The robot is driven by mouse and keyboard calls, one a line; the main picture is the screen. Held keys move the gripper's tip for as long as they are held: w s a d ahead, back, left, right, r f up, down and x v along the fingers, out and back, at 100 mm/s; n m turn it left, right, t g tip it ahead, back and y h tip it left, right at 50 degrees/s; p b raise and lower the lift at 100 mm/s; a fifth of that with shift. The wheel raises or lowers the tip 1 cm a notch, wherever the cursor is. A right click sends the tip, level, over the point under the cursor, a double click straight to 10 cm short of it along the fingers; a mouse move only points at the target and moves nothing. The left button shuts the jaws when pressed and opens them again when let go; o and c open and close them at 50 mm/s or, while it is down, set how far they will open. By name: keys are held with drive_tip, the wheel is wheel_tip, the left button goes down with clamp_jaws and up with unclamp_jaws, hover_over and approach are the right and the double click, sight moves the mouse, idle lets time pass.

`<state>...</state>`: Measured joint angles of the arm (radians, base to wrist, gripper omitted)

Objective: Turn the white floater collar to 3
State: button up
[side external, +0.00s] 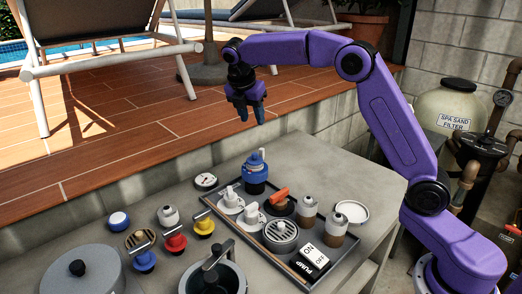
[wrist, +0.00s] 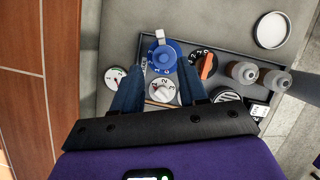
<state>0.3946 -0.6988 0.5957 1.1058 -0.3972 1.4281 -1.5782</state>
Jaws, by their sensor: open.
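Two white dials with upright white grips stand on the dark tray in the side view, one at left (side external: 229,205) and one nearer the middle (side external: 251,220). I cannot tell from this view which is the floater collar. One white dial with numbers around its rim (wrist: 160,93) shows between my fingers in the wrist view; its exact setting is too small to read. My gripper (side external: 250,112) is open and empty, high above and behind the tray. Its two fingers (wrist: 161,78) point down and touch nothing. My gripper body hides the nearer part of the tray in the wrist view.
A blue floater with a white grip (side external: 255,178) stands behind the white dials. Beside them are an orange-handled dial (side external: 280,197), two capped bottles (side external: 307,215), a round drain (side external: 281,232) and a pump switch (side external: 310,260). Several coloured valves (side external: 176,242) stand left of the tray.

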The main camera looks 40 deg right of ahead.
sight(261, 149)
drive_tip(key=x, duration=1.5)
drive_tip(key=shift+f, duration=0.2)
clamp_jaws()
